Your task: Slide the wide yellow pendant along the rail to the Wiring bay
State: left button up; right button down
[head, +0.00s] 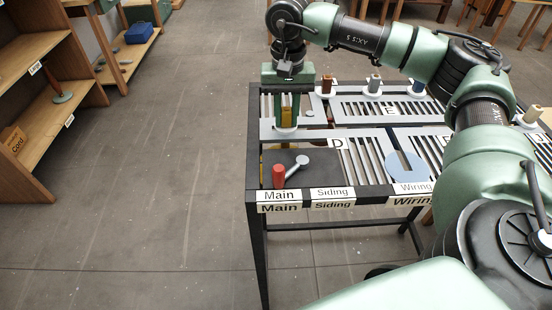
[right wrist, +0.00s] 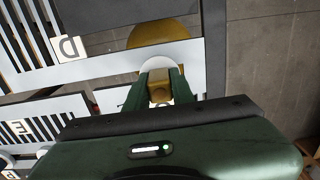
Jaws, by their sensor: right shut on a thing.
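My right gripper (head: 287,101) is over the left end of the rack, its fingers pointing down. It is shut on the yellow upper part of the wide yellow pendant (head: 287,117), above a white collar. In the right wrist view the gripper (right wrist: 160,90) holds a yellow block, and the pendant's wide yellow disc (right wrist: 160,33) shows partly beyond the pale rail plate. The Wiring bay (head: 413,188) is labelled at the front right of the rack, with a light blue round piece (head: 407,168) there. My left gripper is not in view.
A dark panel at the front left carries a red knob (head: 278,176) and a grey lever (head: 298,165), by the Main and Siding labels. Slotted grey plates cover the rack. Other pendant tops (head: 374,84) stand at the back. Shelves (head: 60,75) stand left, beyond open floor.

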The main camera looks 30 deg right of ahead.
jog(key=shift+s+d+b, duration=0.25)
jog(key=shift+s+d, duration=1.45)
jog(key=shift+d, duration=1.1)
jog(key=shift+s+d+b, duration=0.3)
jog(key=shift+s+d, duration=1.45)
jog(key=shift+d, duration=1)
jog(key=shift+s+d+b, duration=0.25)
jog(key=shift+s+d, duration=1.45)
jog(key=shift+d, duration=1.1)
jog(key=s+d, duration=0.2)
jog(key=d, duration=0.1)
jog(key=s+d, duration=0.1)
jog(key=d, duration=0.1)
jog(key=shift+s+b, duration=0.1)
jog(key=shift+b, duration=0.2)
